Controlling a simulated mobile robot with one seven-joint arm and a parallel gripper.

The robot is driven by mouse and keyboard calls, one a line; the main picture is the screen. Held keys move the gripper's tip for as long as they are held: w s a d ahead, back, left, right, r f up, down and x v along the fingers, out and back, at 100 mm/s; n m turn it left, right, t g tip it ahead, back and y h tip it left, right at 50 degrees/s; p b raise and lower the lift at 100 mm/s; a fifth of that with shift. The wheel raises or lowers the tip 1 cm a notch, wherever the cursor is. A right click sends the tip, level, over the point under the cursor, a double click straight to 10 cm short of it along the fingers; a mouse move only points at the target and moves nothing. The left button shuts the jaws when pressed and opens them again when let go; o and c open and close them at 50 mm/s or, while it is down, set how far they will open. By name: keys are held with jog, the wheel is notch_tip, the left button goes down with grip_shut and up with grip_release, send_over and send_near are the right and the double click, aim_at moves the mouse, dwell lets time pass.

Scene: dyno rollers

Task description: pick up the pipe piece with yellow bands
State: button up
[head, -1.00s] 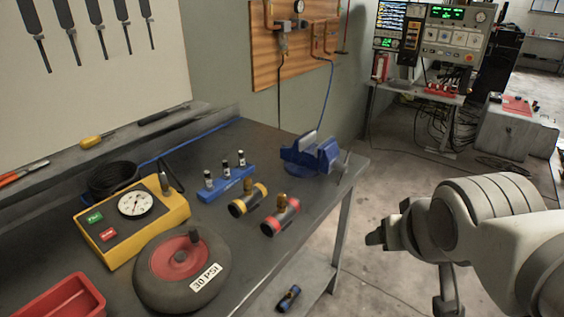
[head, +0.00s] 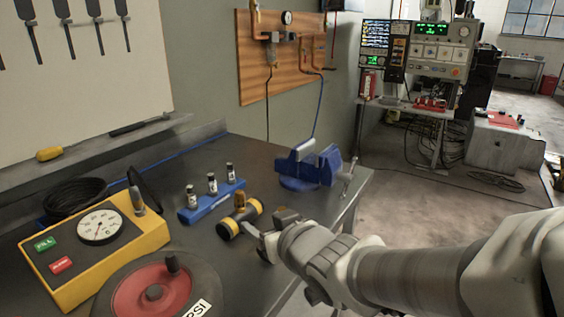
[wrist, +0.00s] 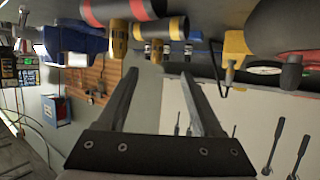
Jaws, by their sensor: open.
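The pipe piece with yellow bands (head: 228,228) lies on the dark workbench in the head view, a dark tube with a brass fitting on top. It also shows at the top of the wrist view (wrist: 171,27), beyond the fingertips and roughly in line with the gap between them. My gripper (head: 262,238) is close to its right side in the head view. In the wrist view my gripper (wrist: 159,74) is open, with nothing between its fingers. The contact between finger and pipe cannot be told from the head view.
A red-banded pipe piece (wrist: 145,9) lies beside it, hidden behind my gripper in the head view. A blue holder with small bottles (head: 209,204) stands behind left, a blue vise (head: 308,166) behind right. A yellow gauge box (head: 75,256) and a wheel (head: 190,272) are at left.

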jog(key=shift+w+a+p, duration=0.6)
jog(key=shift+w+p, duration=0.5)
jog(key=shift+w, duration=0.05)
jog(key=b, duration=0.2)
send_near(242, 207)
jog(key=x, duration=0.3)
jog(key=shift+s+a+f, duration=0.1)
jog(key=shift+s+a, duration=0.05)
jog(key=shift+x, duration=3.05)
grip_shut()
